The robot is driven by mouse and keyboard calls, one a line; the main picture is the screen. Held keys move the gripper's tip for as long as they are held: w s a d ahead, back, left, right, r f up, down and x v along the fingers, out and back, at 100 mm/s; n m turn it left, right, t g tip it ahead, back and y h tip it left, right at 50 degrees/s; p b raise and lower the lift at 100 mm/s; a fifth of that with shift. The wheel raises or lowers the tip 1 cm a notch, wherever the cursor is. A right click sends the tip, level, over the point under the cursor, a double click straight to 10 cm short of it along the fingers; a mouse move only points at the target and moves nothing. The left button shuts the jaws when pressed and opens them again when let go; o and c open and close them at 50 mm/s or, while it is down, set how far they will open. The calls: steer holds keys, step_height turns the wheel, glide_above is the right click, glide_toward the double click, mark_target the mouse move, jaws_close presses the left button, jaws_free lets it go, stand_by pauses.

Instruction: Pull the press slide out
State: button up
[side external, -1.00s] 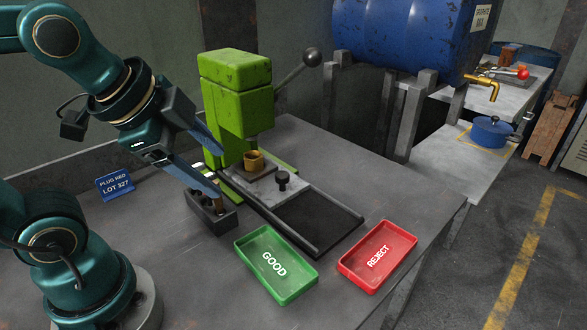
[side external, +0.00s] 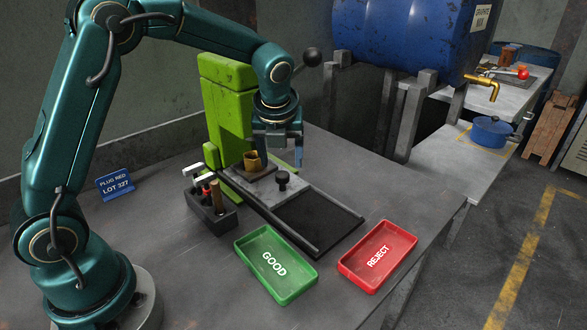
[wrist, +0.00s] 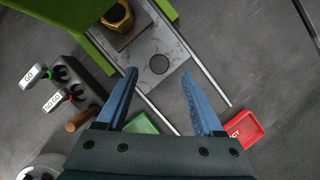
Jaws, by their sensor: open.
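The press slide (side external: 290,203) is a pale metal plate on rails with an upright black knob (side external: 282,178) near its front. A brass-coloured ring part (side external: 252,160) sits on a dark block at the slide's back end, by the green press (side external: 228,110). My gripper (side external: 277,158) is open and empty, pointing down above the slide, near the press. In the wrist view the knob (wrist: 159,63) shows as a dark disc on the slide (wrist: 150,45), ahead of my two blue fingers (wrist: 160,78) and apart from them.
A green GOOD tray (side external: 275,265) and a red REJECT tray (side external: 377,257) lie in front of the rails. A dark gauge holder (side external: 212,215) with several handles stands left of the rails. The dark rail bed (side external: 325,222) in front of the slide is empty.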

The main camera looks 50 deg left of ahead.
mark_target(282, 175)
steer(key=shift+x, duration=2.55)
jaws_close()
steer(key=shift+s+d, duration=0.1)
